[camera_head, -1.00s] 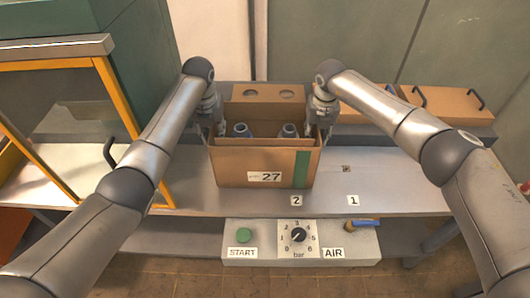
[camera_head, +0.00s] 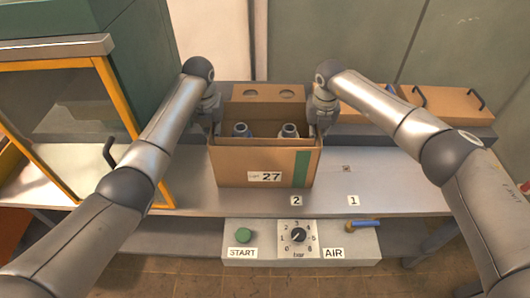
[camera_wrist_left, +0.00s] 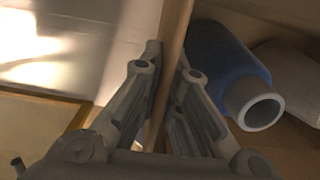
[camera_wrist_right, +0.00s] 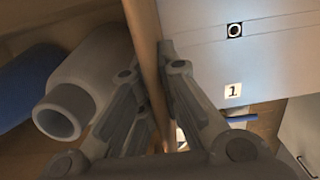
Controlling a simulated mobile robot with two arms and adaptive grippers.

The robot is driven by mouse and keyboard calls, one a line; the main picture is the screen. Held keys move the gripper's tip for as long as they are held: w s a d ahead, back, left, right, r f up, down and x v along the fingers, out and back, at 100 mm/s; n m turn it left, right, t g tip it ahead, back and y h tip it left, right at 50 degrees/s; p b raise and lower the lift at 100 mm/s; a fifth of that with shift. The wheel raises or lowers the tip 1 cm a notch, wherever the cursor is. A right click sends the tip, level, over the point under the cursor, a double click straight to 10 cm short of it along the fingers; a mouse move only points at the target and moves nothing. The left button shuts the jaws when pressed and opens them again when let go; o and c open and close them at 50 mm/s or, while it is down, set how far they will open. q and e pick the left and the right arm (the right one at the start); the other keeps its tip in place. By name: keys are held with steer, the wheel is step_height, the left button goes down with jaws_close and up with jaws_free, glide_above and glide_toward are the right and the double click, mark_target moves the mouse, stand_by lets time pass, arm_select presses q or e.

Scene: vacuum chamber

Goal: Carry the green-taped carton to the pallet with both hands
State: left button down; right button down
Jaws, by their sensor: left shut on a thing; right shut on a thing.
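The open brown carton (camera_head: 235,165) with a green tape strip (camera_head: 302,168) and a "27" label stands upright at the middle of the grey bench. Two bottles (camera_head: 241,130) show inside it. My left gripper (camera_wrist_left: 165,75) is shut on the carton's left wall (camera_wrist_left: 174,60), one finger on each side, beside a blue bottle (camera_wrist_left: 222,70). My right gripper (camera_wrist_right: 153,70) is shut on the right wall (camera_wrist_right: 143,40), beside a grey bottle (camera_wrist_right: 85,80). In the head view the fingertips are mostly hidden at the carton's sides. No pallet can be made out.
A green cabinet with a yellow-framed glass door (camera_head: 65,110) stands left. A control panel (camera_head: 340,250) with a START button and AIR valve is at the bench front. Brown handled boxes (camera_head: 445,103) stand at the back right. The bench right of the carton is mostly bare.

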arm_select(q)
steer(key=shift+w+r, duration=0.1)
steer(key=shift+r, duration=0.15)
arm_select(e)
steer(key=shift+w+r, duration=0.1)
steer(key=shift+r, duration=0.15)
